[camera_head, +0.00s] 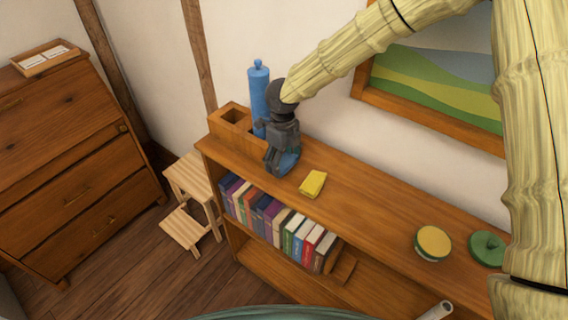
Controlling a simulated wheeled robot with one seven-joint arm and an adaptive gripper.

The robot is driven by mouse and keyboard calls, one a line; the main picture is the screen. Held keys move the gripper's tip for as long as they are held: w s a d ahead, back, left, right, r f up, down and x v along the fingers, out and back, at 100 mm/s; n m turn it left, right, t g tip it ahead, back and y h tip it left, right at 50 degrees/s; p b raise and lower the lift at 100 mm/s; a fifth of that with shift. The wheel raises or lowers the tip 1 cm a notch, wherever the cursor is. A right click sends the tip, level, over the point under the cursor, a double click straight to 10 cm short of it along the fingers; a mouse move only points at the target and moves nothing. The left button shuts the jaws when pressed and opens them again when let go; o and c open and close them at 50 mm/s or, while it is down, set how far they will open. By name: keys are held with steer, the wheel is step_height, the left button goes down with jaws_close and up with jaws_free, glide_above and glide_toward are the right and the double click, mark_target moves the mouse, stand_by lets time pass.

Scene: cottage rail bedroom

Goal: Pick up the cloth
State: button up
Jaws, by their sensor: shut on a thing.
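My gripper (281,163) points down over the left part of the shelf top, to the right of the wooden box. It is shut on a small blue thing (289,162), mostly hidden by the dark fingers. I cannot tell for sure whether this is a cloth, or whether it touches the shelf top. A yellow folded piece (313,184), which could be a cloth or a pad, lies on the shelf top just right of my gripper, apart from it.
A tall blue cylinder (258,90) stands close behind my gripper, by the wooden box (229,117). A round yellow-topped tin (433,242) and a green lid (487,248) are at the right. Books (270,217) fill the shelf below. The shelf top's middle is clear.

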steer(key=shift+s+d+r+b, duration=0.1)
steer(key=shift+s+r+b, duration=0.15)
steer(key=shift+r+b, duration=0.25)
steer(key=shift+s+d+r+b, duration=0.1)
steer(key=shift+s+r+b, duration=0.15)
steer(key=shift+r, duration=0.3)
steer(key=s+d+r+b, duration=0.1)
steer(key=s+d+b, duration=0.1)
steer(key=s, duration=0.5)
steer(key=s+d+b, duration=0.2)
steer(key=s, duration=0.5)
steer(key=shift+s+d+r+b, duration=0.2)
steer(key=shift+d+r+b, duration=0.05)
steer(key=shift+r+b, duration=0.1)
steer(key=o, duration=0.4)
steer(key=c, duration=0.4)
